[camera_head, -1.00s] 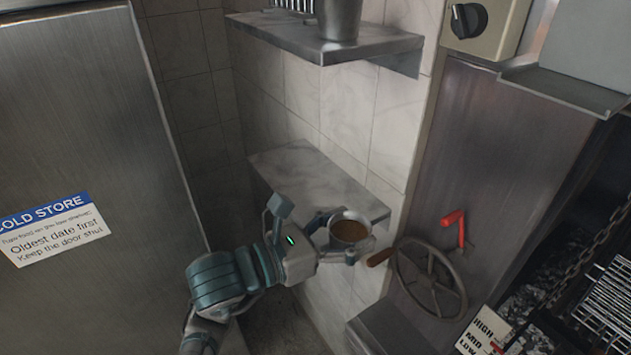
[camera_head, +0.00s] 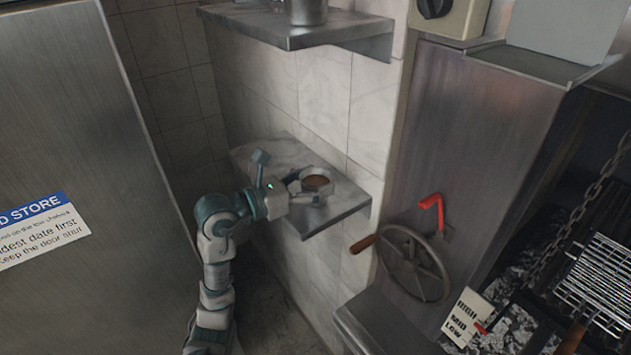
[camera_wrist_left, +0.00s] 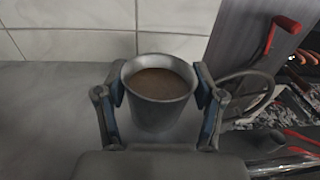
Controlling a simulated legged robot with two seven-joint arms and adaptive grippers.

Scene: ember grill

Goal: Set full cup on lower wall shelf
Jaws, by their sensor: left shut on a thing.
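The full cup (camera_head: 317,183) is a grey metal cup with brown liquid near its brim. My left gripper (camera_head: 306,187) is shut on it, and the cup is upright. In the left wrist view the cup (camera_wrist_left: 158,95) sits between the two fingers of my left gripper (camera_wrist_left: 160,103). The lower wall shelf (camera_head: 275,153) is a grey slab on the tiled wall. The cup is over the shelf's right part; whether its base touches the shelf I cannot tell. My right gripper is not in view.
An upper shelf (camera_head: 340,30) with a metal pot (camera_head: 306,10) hangs above. A handwheel (camera_head: 413,262) and a red lever (camera_head: 434,207) are right of the lower shelf. The cold store door (camera_head: 70,130) is at left. The lower shelf's left part is clear.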

